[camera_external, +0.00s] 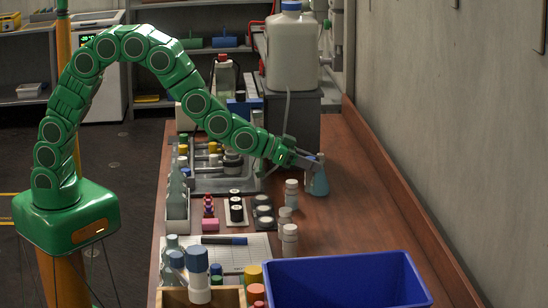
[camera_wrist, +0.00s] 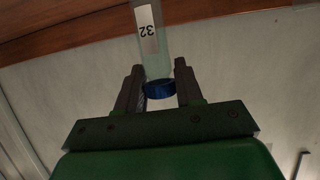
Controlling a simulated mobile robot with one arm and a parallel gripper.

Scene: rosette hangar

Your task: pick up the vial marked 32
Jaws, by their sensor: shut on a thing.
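The vial marked 32 (camera_wrist: 152,45) is a clear tube with a white label and a blue cap. In the wrist view its cap end sits between the fingers of my gripper (camera_wrist: 159,88), and the number reads upside down. My gripper is shut on the vial near the cap. In the external view my gripper (camera_external: 313,164) is over the right part of the bench, near the wall. A bluish flask-shaped thing (camera_external: 319,183) shows right at the fingertips; I cannot tell whether it is apart from the held vial.
White-capped bottles (camera_external: 290,240) stand just left and in front of my gripper. A blue bin (camera_external: 345,280) is at the front. A large white jug (camera_external: 291,55) stands on a dark box behind. The wooden bench (camera_external: 355,200) is clear toward the wall.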

